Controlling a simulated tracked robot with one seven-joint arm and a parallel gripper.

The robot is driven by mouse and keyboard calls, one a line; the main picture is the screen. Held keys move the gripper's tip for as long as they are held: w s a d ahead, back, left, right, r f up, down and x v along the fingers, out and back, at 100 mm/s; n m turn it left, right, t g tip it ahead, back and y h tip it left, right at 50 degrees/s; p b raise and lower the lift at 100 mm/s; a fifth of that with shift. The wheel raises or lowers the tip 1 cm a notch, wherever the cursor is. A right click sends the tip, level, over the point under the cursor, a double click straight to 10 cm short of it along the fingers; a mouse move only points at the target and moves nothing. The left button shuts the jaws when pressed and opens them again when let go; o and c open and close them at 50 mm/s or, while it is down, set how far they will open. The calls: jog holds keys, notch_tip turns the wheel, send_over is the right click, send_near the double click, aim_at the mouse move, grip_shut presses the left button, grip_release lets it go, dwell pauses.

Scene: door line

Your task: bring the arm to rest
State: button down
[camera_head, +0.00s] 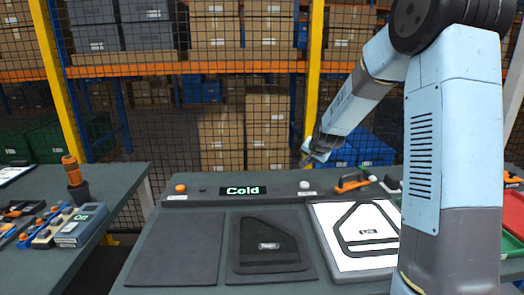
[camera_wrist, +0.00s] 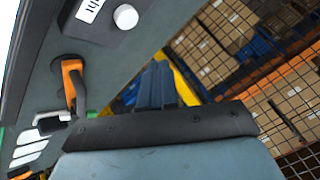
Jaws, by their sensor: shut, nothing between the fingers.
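My arm reaches in from the right in the head view. My gripper (camera_head: 308,158) hangs in the air above the back edge of the bench (camera_head: 190,212), near a white knob (camera_head: 304,184). In the wrist view my gripper's fingers (camera_wrist: 155,86) are together and empty, pointing away toward the mesh fence. My gripper touches nothing that I can see. My upper arm hides part of the bench's right side.
On the bench lie a bare dark pad (camera_head: 175,248), a black door panel (camera_head: 268,243) and a white board (camera_head: 345,262) with a black door outline. A "Cold" display (camera_head: 243,191) and an orange-handled tool (camera_head: 353,181) sit behind. A side table (camera_head: 120,190) stands left; mesh fence (camera_head: 150,110) and shelves behind.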

jog(key=s+r+n+g, duration=0.1)
jog(key=s+r+n, duration=0.1)
jog(key=s+r, duration=0.8)
jog(key=s+r+n+g, duration=0.1)
jog(key=s+r+n, duration=0.1)
jog(key=s, duration=1.5)
jog(key=s+r+n+g, duration=0.1)
jog(key=s+r+n, duration=0.1)
jog(key=s, duration=1.5)
jog(key=shift+s+d+r+n+h, duration=0.2)
jog(key=shift+r+n+h, duration=0.2)
jog(key=shift+r, duration=0.15)
